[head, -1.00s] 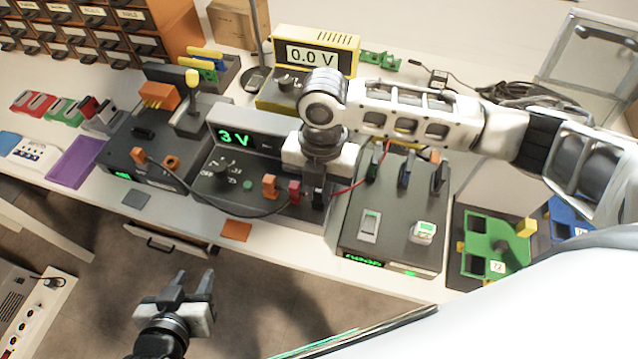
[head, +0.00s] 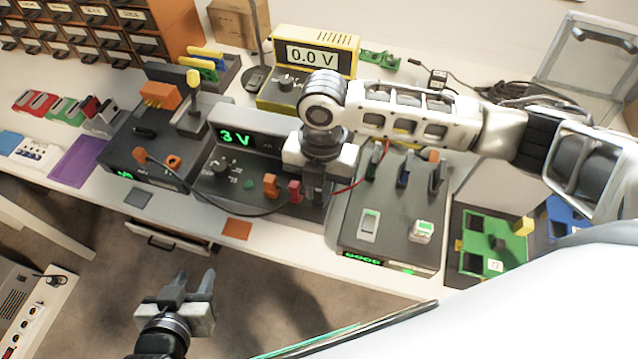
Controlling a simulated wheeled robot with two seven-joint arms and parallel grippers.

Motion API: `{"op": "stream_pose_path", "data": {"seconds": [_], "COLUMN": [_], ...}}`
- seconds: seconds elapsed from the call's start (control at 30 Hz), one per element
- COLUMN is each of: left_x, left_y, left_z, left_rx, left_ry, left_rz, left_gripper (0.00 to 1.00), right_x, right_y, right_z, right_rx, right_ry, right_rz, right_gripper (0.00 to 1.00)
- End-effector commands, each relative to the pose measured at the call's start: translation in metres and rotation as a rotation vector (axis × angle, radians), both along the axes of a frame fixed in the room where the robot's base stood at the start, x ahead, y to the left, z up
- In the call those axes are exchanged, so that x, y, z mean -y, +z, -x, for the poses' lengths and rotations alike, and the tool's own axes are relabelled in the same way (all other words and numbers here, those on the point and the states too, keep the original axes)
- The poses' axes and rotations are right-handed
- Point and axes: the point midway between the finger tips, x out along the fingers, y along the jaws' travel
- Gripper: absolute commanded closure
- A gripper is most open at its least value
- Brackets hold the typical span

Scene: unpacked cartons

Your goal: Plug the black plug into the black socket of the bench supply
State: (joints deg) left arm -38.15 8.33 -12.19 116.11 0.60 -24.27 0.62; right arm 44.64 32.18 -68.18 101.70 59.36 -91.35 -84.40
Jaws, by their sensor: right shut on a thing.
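The bench supply (head: 238,157) is the dark box with a green "3 V" display, in the middle of the bench in the head view. An orange plug (head: 270,185) and a red plug (head: 295,190) stand at its front edge. My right gripper (head: 314,196) points down at the right end of that row, shut on the black plug. The plug is mostly hidden by the fingers, and the black socket is hidden too. I cannot tell whether the plug is in the socket. My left gripper (head: 194,283) is open and empty, in front of the bench.
Right of the supply is a dark box (head: 385,232) with upright plugs and a switch. Left is another dark unit (head: 150,165) with an orange plug. A yellow meter (head: 308,62) reading 0.0 V stands behind. A dark cable and a red wire lie nearby.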

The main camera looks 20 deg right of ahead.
Motion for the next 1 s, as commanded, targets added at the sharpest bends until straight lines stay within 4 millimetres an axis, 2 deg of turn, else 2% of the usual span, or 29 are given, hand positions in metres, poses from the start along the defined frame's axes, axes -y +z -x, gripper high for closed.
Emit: {"op": "stream_pose_path", "data": {"seconds": [0.77, 0.8, 0.87, 1.0], "left_x": [0.0000, 0.0000, 0.0000, 0.0000], "left_y": [0.0017, 0.0016, 0.0015, 0.0009], "left_z": [-0.0058, -0.0057, -0.0056, -0.0053], "left_rx": [0.013, 0.013, 0.012, 0.010], "left_ry": [0.000, 0.000, 0.001, 0.001], "left_rz": [-0.001, -0.001, 0.000, 0.000], "left_gripper": [0.64, 0.64, 0.64, 0.64], "right_x": [-0.0001, -0.0001, -0.0001, -0.0001], "right_y": [-0.0062, -0.0062, -0.0061, -0.0061], "right_z": [0.0001, 0.0001, 0.0001, 0.0000], "right_rx": [-0.001, -0.001, -0.001, 0.000], "right_ry": [0.000, 0.000, 0.000, 0.000], "right_rz": [0.000, 0.000, -0.001, 0.000], "right_gripper": [1.00, 0.74, 0.59, 0.59]}}
